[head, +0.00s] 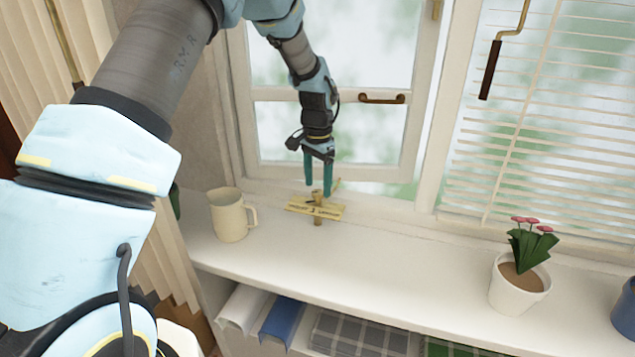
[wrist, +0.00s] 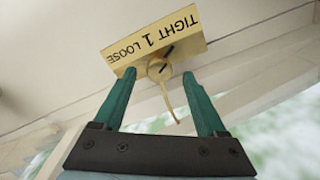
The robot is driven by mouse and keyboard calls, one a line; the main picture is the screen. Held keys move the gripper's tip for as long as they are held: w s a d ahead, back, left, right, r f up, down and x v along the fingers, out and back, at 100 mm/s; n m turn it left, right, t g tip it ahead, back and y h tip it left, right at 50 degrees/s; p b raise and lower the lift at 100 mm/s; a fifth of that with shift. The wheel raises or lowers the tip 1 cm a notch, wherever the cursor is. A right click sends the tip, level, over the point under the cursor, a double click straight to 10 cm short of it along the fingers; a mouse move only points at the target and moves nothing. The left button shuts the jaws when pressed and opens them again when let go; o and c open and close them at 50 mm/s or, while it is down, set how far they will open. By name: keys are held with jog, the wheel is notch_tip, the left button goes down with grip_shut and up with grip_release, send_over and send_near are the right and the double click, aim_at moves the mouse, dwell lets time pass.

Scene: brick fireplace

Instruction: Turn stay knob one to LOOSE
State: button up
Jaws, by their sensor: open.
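Stay knob one is a small brass knob (wrist: 158,70) at the edge of a yellow plate (wrist: 155,35) lettered TIGHT 1 LOOSE, upside down in the wrist view. A short dark mark shows on the knob and another on the plate beside it. In the head view the plate (head: 328,211) lies at the window's foot. My gripper (wrist: 160,76) points down at the knob with its two green fingers open, one on each side and apart from it. In the head view my gripper (head: 318,189) hangs right above the plate. Contact with the knob cannot be told.
A cream mug (head: 229,216) stands left of the plate on the white sill (head: 400,255). A potted flower (head: 520,285) and a blue pot (head: 626,310) stand to the right. The window frame (head: 240,110) rises close behind my gripper. The sill between plate and flower is clear.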

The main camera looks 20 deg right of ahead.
jog(key=shift+f, duration=0.8)
jog(key=shift+c, duration=0.2)
grip_shut()
